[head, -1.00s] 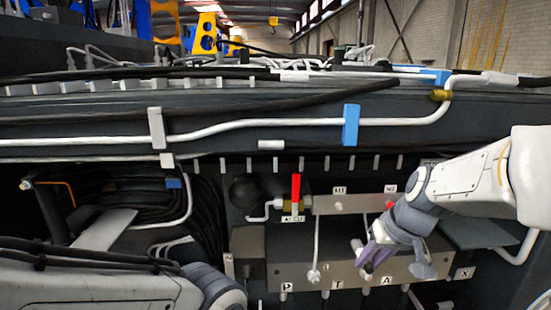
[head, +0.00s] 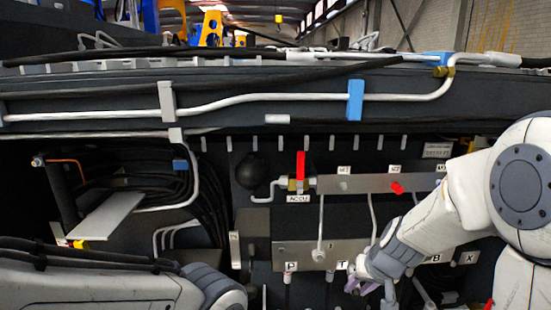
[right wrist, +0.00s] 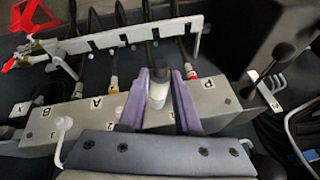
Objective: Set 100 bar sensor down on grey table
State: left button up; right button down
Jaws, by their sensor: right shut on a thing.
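My right gripper (head: 368,287) is in front of the lower edge of the metal block, just right of the T label. In the right wrist view its purple fingers (right wrist: 160,82) are closed around a short pale cylinder (right wrist: 157,92), which looks like the 100 bar sensor. A dark part shows at the cylinder's far end. I cannot tell if it is clear of the block behind it. A light grey flat plate (head: 108,214) lies at the left; I cannot tell if it is the grey table. My left arm shows at lower left, but its gripper is out of view.
The labelled metal block (head: 305,254) has pipes and ports around my right gripper. A red-handled valve (head: 300,172) and a black ball (head: 250,172) are above it. A bundle of black hoses (head: 205,205) hangs behind the grey plate. A white pipe (head: 240,97) crosses above.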

pick_arm(q)
notch_tip(320, 180, down, 2)
jog(key=shift+w+f+b, duration=0.1)
jog(key=shift+f+b, duration=0.15)
jog(key=shift+b, duration=0.5)
pick_arm(e)
notch_tip(320, 180, down, 7)
jog(key=shift+s+a+m+h, duration=0.2)
jog(key=shift+m+h, duration=0.1)
jog(key=shift+m, duration=0.1)
jog(key=shift+r, duration=0.15)
